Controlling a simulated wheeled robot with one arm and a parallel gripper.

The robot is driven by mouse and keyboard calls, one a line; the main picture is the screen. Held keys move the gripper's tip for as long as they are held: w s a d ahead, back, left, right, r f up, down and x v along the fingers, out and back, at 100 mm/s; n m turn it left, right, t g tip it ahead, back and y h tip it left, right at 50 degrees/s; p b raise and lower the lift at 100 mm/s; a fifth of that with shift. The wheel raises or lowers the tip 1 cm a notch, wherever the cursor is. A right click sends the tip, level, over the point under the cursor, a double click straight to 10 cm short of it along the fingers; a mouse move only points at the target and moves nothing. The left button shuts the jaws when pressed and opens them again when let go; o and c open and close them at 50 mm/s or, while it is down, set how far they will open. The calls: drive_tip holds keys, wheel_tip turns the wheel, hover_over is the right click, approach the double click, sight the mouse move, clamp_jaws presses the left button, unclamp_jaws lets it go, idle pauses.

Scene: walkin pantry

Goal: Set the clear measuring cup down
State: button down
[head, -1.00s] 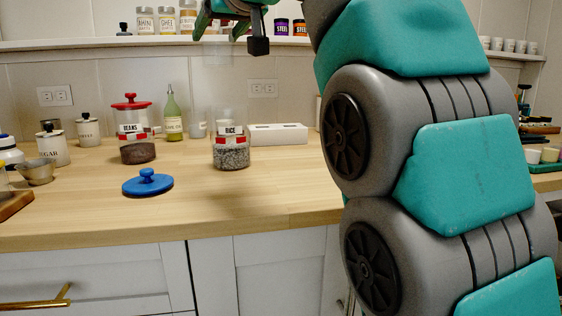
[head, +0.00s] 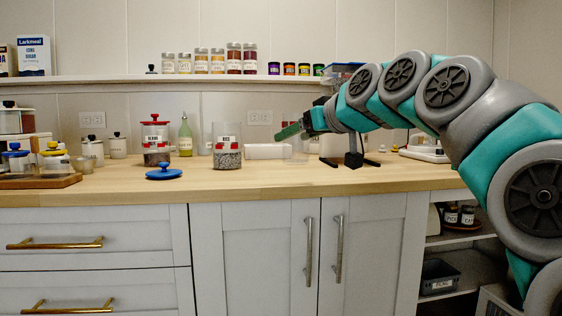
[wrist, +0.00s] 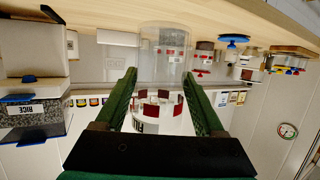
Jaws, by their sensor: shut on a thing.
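The clear measuring cup (wrist: 163,48) shows in the wrist view as a see-through cylinder between the two green fingers of my gripper (wrist: 163,98). My gripper is shut on it. In the head view, my gripper (head: 297,129) is low over the right part of the wooden counter (head: 330,180), and the cup (head: 294,149) is a faint outline beneath the fingers. The cup's far end overlaps the counter edge in the wrist view. I cannot tell whether its base touches the wood.
The glass RICE jar (head: 227,158) stands left of my gripper, with a white box (head: 265,151) between. A blue lid (head: 164,173) and the red-lidded BEANS jar (head: 156,146) are farther left. A white scale-like appliance (head: 426,148) stands right. The front counter strip is clear.

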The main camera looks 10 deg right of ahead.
drive_tip(key=w, duration=0.4)
drive_tip(key=w+d, duration=0.1)
drive_tip(key=w, duration=0.4)
drive_tip(key=w+f, duration=0.1)
drive_tip(key=w, duration=0.4)
drive_tip(key=shift+d+f+p, duration=0.1)
drive_tip(key=shift+d+p, duration=0.05)
drive_tip(key=shift+p, duration=0.2)
drive_tip(key=shift+f+b, duration=0.35)
drive_tip(key=shift+f, duration=1.4)
drive_tip(key=shift+f, duration=0.2)
unclamp_jaws()
drive_tip(key=shift+r, duration=0.2)
drive_tip(key=shift+s+d+r, duration=0.2)
drive_tip(key=shift+s, duration=0.3)
drive_tip(key=v, duration=1.1)
